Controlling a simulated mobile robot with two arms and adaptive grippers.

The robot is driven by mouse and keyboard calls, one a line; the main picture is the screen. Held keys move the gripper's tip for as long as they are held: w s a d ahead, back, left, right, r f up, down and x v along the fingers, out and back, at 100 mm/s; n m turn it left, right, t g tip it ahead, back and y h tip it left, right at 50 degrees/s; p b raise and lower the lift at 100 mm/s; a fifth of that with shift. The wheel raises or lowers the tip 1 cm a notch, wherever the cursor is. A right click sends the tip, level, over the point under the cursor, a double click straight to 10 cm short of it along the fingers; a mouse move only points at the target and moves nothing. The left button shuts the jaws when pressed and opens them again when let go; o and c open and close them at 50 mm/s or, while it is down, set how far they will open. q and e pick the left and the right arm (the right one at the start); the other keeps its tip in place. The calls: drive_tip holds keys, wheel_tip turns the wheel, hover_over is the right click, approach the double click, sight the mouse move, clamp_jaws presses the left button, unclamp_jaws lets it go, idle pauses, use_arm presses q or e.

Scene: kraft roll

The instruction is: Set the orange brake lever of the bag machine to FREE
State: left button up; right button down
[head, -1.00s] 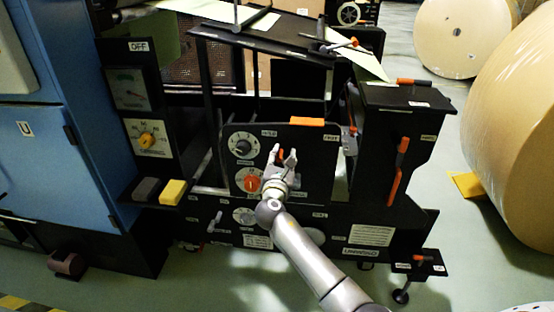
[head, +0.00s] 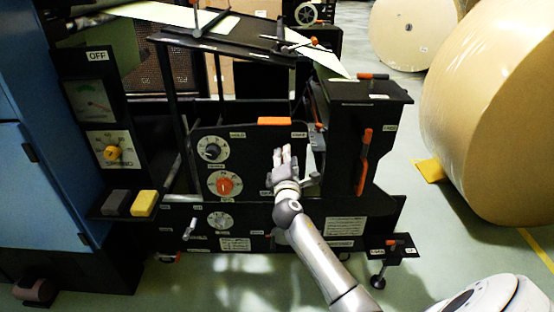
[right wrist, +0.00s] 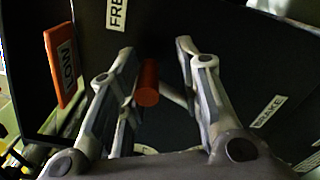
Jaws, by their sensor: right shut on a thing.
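The orange brake lever (right wrist: 147,85) shows in the right wrist view as a round orange handle between my right gripper's fingers, near the left one. My right gripper (right wrist: 155,60) is shut on it. A FREE label (right wrist: 117,12) is at the top of that view, and a BRAKE label (right wrist: 267,111) is at the right. In the head view my right gripper (head: 285,158) is at the right part of the bag machine's black front panel (head: 250,160) and hides the lever. My left gripper is not in view.
Left of my gripper are a white-faced dial (head: 211,149) and an orange-centred dial (head: 225,185). An orange block (head: 275,121) tops the panel. Another orange handle (head: 362,162) is on the right post. A large kraft roll (head: 490,120) stands on the floor at right.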

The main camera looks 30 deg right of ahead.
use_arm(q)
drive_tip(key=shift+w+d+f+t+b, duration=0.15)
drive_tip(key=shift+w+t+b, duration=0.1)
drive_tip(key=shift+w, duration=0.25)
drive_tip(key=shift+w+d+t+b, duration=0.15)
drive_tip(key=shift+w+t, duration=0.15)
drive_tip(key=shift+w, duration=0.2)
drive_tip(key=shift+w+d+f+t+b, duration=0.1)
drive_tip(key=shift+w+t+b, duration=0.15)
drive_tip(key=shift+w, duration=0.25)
use_arm(e)
drive_tip(key=shift+s+d+f+m, duration=0.25)
drive_tip(key=shift+d+f+m, duration=0.1)
drive_tip(key=shift+m, duration=0.4)
drive_tip(key=shift+s+d+f+m, duration=0.25)
drive_tip(key=shift+f+m, duration=0.1)
drive_tip(key=shift+m, duration=0.4)
drive_tip(key=c, duration=1)
unclamp_jaws()
drive_tip(key=shift+w, duration=0.1)
drive_tip(key=shift+d, duration=0.1)
drive_tip(key=shift+s, duration=0.2)
drive_tip(key=shift+d, duration=0.1)
